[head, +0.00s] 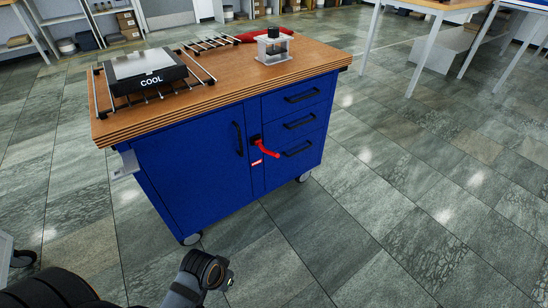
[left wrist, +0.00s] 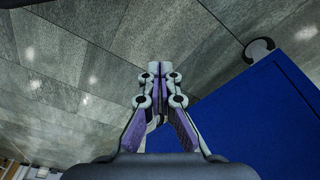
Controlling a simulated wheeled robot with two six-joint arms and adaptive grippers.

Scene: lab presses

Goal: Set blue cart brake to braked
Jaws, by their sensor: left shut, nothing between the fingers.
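The blue cart (head: 190,160) stands on the tiled floor with a wooden top. A red brake lever (head: 267,149) sits on its front, between the door and the drawers. It slants down to the right from a black pivot, with a small red label (head: 257,162) below. I cannot read the label. My left gripper (left wrist: 154,68) is shut and empty in the left wrist view, over floor tiles. The cart's blue panel (left wrist: 265,115) lies to its right, and the lever is out of that view. In the head view part of my arm shows low, in front of the cart, apart from the lever.
On the cart top are a black device marked COOL (head: 147,72), a metal rack (head: 205,45), a small clear-sided press (head: 272,47) and a red object (head: 252,36). A caster (head: 191,239) is at the cart's near corner. Floor in front and right is clear.

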